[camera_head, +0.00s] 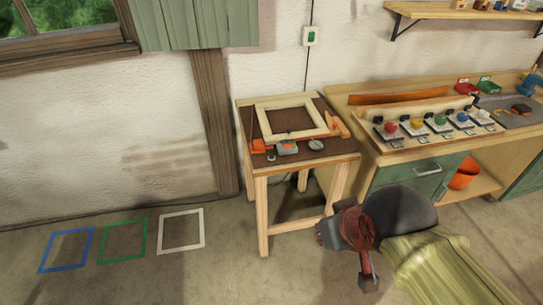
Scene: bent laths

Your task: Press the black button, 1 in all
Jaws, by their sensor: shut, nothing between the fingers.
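A row of small grey panels (438,125) stands on the workbench, with a red button (390,127), a yellow one (416,123), a green one (440,120), a blue one (462,117) and a pale one (483,114). Small dark parts show behind them. I cannot make out for certain which part is the black button. My gripper (369,284) appears low in the picture, below the reddish-brown part of my arm. It is shut and empty, apart from the panels and in front of the benches. Its fingertips are small and hard to see.
A small wooden table (258,171) bears a pale frame (262,117), orange clamps and small grey items. The workbench (395,153) has a green drawer and an orange bucket (463,173) below. Blue, green and white floor outlines lie left. The floor between is clear.

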